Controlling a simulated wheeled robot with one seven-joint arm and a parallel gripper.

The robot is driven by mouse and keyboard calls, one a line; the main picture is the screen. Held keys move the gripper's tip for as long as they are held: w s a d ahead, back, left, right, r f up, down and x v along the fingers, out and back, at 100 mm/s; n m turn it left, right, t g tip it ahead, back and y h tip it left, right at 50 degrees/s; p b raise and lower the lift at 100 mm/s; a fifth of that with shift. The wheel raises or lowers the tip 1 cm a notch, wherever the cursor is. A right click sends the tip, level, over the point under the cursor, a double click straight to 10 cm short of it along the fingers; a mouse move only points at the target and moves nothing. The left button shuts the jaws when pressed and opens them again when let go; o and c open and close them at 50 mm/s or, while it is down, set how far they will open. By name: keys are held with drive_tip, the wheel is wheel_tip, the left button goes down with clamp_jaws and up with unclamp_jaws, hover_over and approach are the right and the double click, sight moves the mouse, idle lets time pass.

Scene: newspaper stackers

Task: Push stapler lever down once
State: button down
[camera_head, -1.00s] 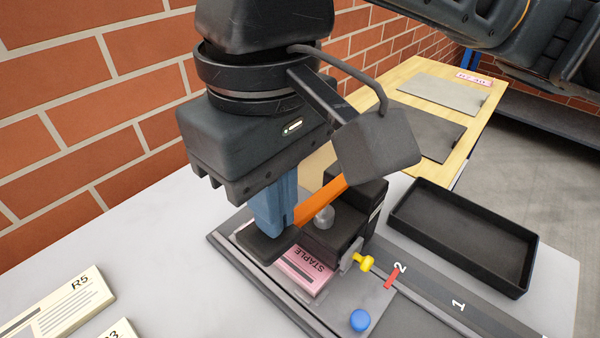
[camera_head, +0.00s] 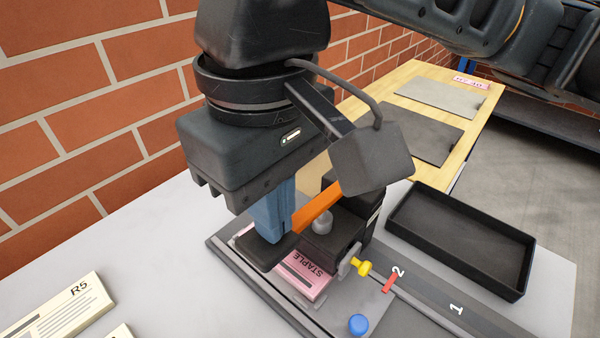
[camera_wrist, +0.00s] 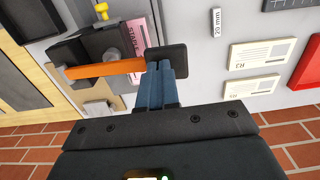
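The stapler (camera_head: 332,245) is a black block on a grey base with a pink STAPLE label or booklet (camera_head: 303,277) beside it. Its orange lever (camera_head: 317,208) slopes down toward a black end pad (camera_head: 266,252). My gripper (camera_head: 270,236) points down with its blue fingers over that pad, seemingly touching it. In the wrist view the fingers (camera_wrist: 158,72) look pressed together, and the lever (camera_wrist: 105,69) runs left from the black pad (camera_wrist: 178,60). The exact contact is partly hidden.
An empty black tray (camera_head: 512,292) stands right of the stapler. A yellow knob (camera_head: 361,267), a blue button (camera_head: 358,324) and a numbered rail (camera_head: 430,295) lie near it. Cards (camera_head: 55,312) lie front left. A brick wall (camera_head: 90,110) rises behind.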

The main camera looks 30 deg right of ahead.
wheel_tip(320, 180, up, 9)
drive_tip(key=p, duration=0.9)
idle(0.9)
